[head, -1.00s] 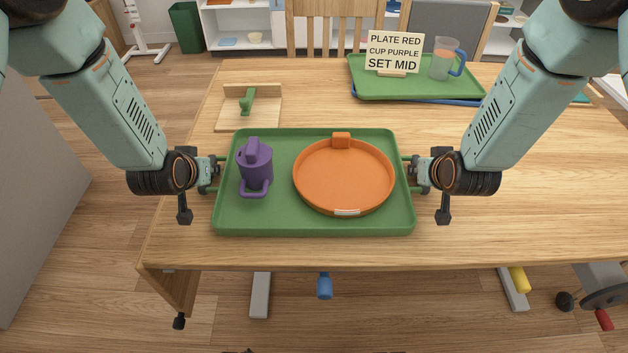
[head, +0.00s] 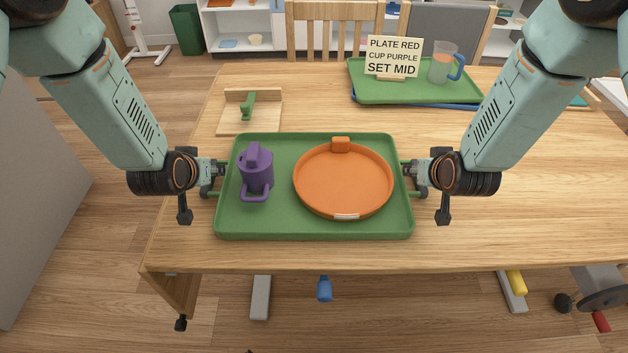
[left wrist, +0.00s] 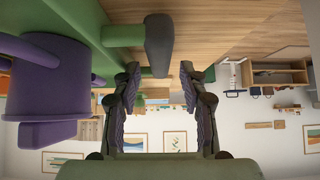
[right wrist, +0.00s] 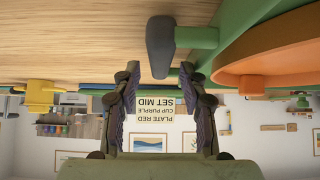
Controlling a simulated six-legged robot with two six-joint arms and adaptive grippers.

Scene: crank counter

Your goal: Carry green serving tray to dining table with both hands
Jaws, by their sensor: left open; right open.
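The green serving tray (head: 300,228) lies level on the near part of the wooden dining table (head: 480,235). It carries a purple cup (head: 257,167) on its left and an orange plate (head: 343,182) on its right. My left gripper (head: 215,180) is open at the tray's left handle, which shows in the left wrist view (left wrist: 159,45). My right gripper (head: 412,180) is open at the right handle, seen in the right wrist view (right wrist: 160,47). In both wrist views the fingers are spread and the handle bar appears near the fingertips, not clamped.
A second green tray (head: 365,90) at the back holds a clear cup (head: 440,65) with a blue handle. A sign (head: 393,57) there reads "PLATE RED, CUP PURPLE, SET MID". A wooden board (head: 235,120) with a green handle lies behind the near tray.

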